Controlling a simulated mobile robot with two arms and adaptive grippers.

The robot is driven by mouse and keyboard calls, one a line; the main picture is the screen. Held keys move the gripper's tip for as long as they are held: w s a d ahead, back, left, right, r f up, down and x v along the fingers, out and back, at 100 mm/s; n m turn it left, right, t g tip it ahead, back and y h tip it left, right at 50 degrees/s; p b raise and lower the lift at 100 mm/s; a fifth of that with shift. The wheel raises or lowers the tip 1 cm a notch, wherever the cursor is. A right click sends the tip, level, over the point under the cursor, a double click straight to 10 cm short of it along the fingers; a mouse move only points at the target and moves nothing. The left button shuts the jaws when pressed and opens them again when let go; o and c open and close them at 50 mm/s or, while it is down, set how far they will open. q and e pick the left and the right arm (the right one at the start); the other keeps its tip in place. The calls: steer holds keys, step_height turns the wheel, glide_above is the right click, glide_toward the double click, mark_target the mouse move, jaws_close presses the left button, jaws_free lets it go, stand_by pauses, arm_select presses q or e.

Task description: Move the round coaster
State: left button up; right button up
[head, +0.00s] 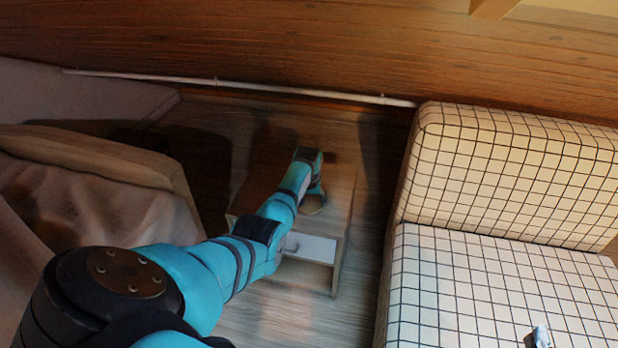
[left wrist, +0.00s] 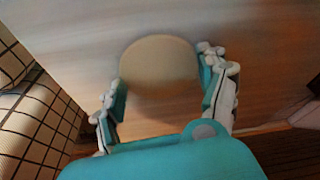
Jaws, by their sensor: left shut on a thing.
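The round coaster (left wrist: 160,66) is a flat tan disc in the left wrist view, between the two fingers of my left gripper (left wrist: 163,88). My left gripper is shut on it, with a finger at each side of its rim. In the head view a pale sliver of the coaster (head: 313,206) shows beside the left gripper (head: 316,190), over the top of the small wooden nightstand (head: 338,190). My arm hides much of the nightstand. I cannot tell whether the coaster touches the top.
The nightstand has a white drawer front (head: 310,247). A checkered sofa (head: 470,270) stands to its right and a bed (head: 90,200) to its left. A white pipe (head: 240,87) runs along the wooden wall behind. A small grey object (head: 541,336) shows at the bottom right.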

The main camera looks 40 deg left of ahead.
mark_target(308, 212)
arm_select(q)
steer(key=o, duration=1.1)
steer(key=shift+o, duration=0.2)
steer(key=v, duration=1.2)
steer(key=shift+f, duration=0.1)
